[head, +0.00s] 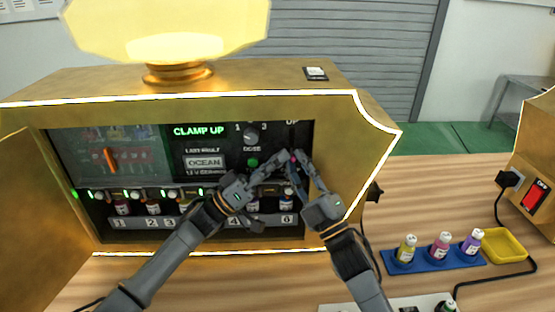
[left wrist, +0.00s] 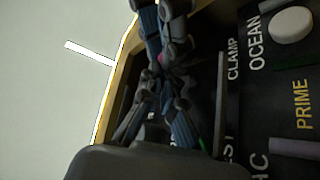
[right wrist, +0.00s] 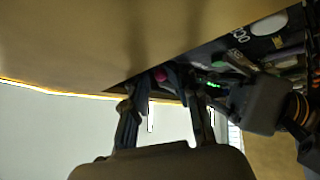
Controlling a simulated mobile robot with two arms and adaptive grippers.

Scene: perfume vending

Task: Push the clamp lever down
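A small pink knob (head: 293,158), apparently the clamp lever's end, shows at the right of the machine's panel, below a partly hidden "UP" label. The green display reads "CLAMP UP". My right gripper (head: 297,160) is at the knob. In the right wrist view the knob (right wrist: 160,76) sits between its fingertips; whether they press on it I cannot tell. My left gripper (head: 280,164) is close beside it from the left, its fingertips near the knob (left wrist: 161,58) in the left wrist view. The lever's shaft is hidden by the fingers.
The gold machine (head: 370,150) frames the recessed panel; its right wall is close to my right arm. Numbered bottles (head: 153,207) stand in a row below the panel.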

